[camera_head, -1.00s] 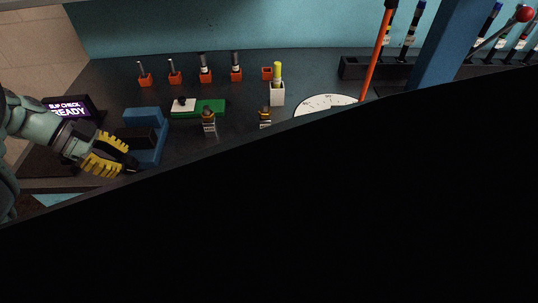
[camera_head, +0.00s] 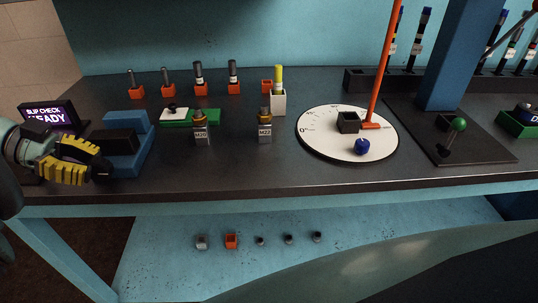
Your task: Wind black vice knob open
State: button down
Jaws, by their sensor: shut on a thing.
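The blue vice (camera_head: 131,160) stands at the left end of the dark bench, with a black block (camera_head: 112,141) at its jaws. My gripper (camera_head: 88,174), with yellow and black fingers, is at the vice's left front side. It is shut on the black vice knob (camera_head: 101,176), which is small, dark and mostly hidden by the fingers. How far the vice jaws are apart cannot be told.
A display (camera_head: 48,116) reading "SLIP CHECK READY" stands behind my gripper. Fittings M20 (camera_head: 200,130) and M22 (camera_head: 265,128) stand right of the vice. A white dial (camera_head: 325,144) with an orange lever (camera_head: 383,70) is farther right. The front bench strip is clear.

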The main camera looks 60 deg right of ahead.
jog(key=shift+f+b, duration=0.1)
jog(key=shift+b, duration=0.25)
dwell(0.3)
jog(key=c, duration=0.8)
grip_release()
jog(key=shift+p, duration=0.3)
jog(key=shift+r+p, duration=0.25)
jog(key=shift+p, duration=0.1)
jog(key=shift+s+r+p, duration=0.1)
jog(key=shift+r+p, duration=0.1)
jog(key=shift+p, duration=1)
jog(key=shift+t+y+p, duration=0.4)
jog(key=shift+p, duration=0.5)
jog(key=shift+p, duration=0.85)
jog(key=t+p, duration=0.1)
jog(key=p, duration=0.3)
jog(key=shift+s+d+r+y, duration=0.1)
jog(key=shift+d+r+y, duration=0.1)
jog(key=shift+y, duration=0.2)
